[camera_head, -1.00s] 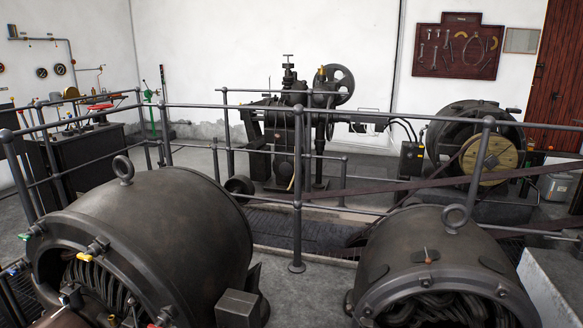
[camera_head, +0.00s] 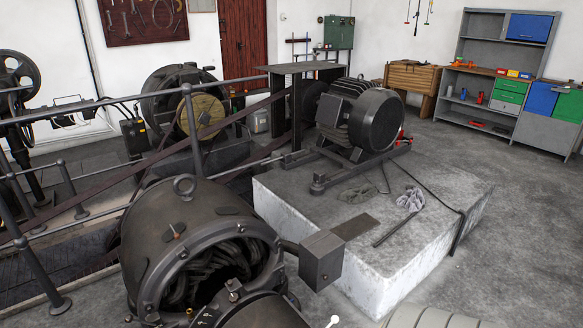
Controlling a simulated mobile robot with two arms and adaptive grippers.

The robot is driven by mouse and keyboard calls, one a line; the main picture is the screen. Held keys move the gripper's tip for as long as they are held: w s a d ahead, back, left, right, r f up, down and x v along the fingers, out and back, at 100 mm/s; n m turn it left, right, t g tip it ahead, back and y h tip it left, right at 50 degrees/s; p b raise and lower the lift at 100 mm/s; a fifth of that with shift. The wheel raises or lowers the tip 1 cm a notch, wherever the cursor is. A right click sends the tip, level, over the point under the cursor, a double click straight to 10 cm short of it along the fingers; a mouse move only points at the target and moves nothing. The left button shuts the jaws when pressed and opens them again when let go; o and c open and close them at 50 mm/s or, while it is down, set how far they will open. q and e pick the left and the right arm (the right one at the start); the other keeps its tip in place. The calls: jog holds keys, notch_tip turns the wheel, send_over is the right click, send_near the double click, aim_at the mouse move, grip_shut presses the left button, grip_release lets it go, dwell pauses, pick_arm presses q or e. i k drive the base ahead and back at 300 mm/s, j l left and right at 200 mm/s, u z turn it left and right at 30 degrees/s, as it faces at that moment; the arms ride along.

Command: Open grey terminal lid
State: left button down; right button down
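A dark grey box with a flat lid-like face (camera_head: 322,258) sticks out from the right side of the near dynamo (camera_head: 190,235). Another grey box (camera_head: 336,108) sits on the side of the finned electric motor (camera_head: 365,118), which stands on the pale concrete block. I cannot tell for sure which of these carries the grey terminal lid. Both look closed.
The concrete block (camera_head: 375,275) bears a rag (camera_head: 411,200), a dark bar and a cable. Railings (camera_head: 193,130) and a belt run along the left. A workbench (camera_head: 412,82) and shelf unit (camera_head: 490,75) stand at the back right. Open floor lies on the right.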

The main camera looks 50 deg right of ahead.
aim_at(324, 259)
jog(key=l+z, duration=0.1)
jog(key=z, duration=1.9)
